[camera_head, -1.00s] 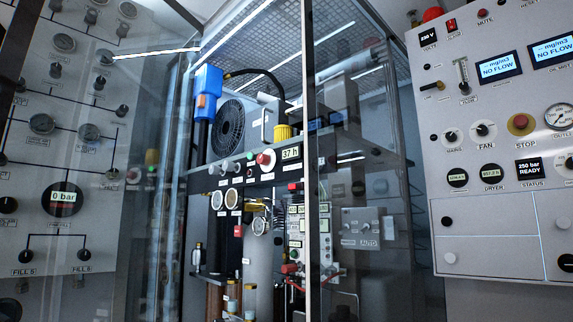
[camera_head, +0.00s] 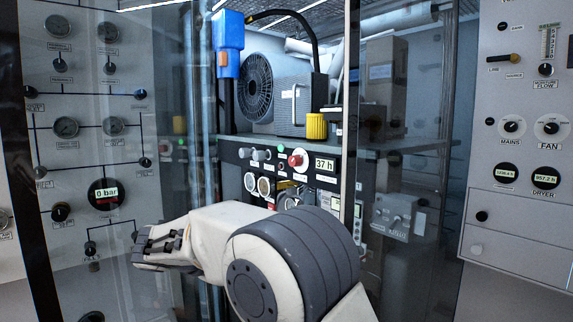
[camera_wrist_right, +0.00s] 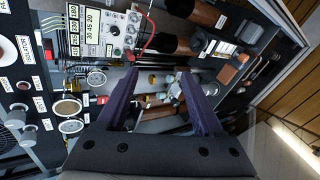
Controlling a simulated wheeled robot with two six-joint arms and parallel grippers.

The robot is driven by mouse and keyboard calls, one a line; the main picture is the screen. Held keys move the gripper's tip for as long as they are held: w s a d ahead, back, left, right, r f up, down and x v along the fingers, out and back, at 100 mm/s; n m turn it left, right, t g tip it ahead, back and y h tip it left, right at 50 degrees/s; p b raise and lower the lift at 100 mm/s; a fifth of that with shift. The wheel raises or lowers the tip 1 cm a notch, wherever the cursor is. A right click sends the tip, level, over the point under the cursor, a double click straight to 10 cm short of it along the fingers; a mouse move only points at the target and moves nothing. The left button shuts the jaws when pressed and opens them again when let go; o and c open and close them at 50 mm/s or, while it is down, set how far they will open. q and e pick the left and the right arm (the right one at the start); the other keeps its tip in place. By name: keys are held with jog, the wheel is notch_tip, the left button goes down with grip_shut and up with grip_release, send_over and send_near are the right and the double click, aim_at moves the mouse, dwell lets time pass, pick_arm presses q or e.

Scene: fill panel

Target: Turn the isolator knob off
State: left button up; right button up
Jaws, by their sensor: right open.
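The isolator knob (camera_head: 297,158) looks like the red knob on a white round base, left of the 37 h meter on the dark control strip. In the right wrist view, turned sideways, a pale round knob (camera_wrist_right: 7,50) sits beside the ISOLATOR label (camera_wrist_right: 25,48) at the left edge, partly cut off. I cannot tell its setting. My right gripper (camera_head: 143,246) points left, in front of the cabinet and below and left of the knob. Its fingers (camera_wrist_right: 158,72) are apart with nothing held between them; the knob lies outside them. My left gripper is not in view.
Gauges (camera_head: 264,186) and small buttons sit on and below the strip. A glass-door frame post (camera_head: 349,130) stands right of the knob. A valve panel (camera_head: 80,90) is at left, a switch panel (camera_head: 520,215) at right. Hoses and cylinders crowd the lower cabinet.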

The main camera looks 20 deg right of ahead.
aim_at(292, 161)
jog(key=w+d+r+m+h+p, duration=0.1)
jog(key=w+r+m+h+p, duration=0.25)
jog(key=r, duration=0.65)
jog(key=w+d+r+h+p, duration=0.25)
jog(key=w+r+p, duration=0.35)
jog(key=r, duration=0.5)
jog(key=shift+t, duration=0.5)
jog(key=p+x, duration=0.1)
jog(key=x, duration=0.1)
jog(key=p+x, duration=0.2)
jog(key=x, duration=0.1)
jog(key=s+p+x, duration=0.1)
jog(key=x, duration=0.2)
jog(key=shift+d, duration=0.25)
jog(key=shift+w+d, duration=0.25)
jog(key=shift+d, duration=0.2)
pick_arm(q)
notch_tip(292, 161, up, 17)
pick_arm(e)
grip_shut()
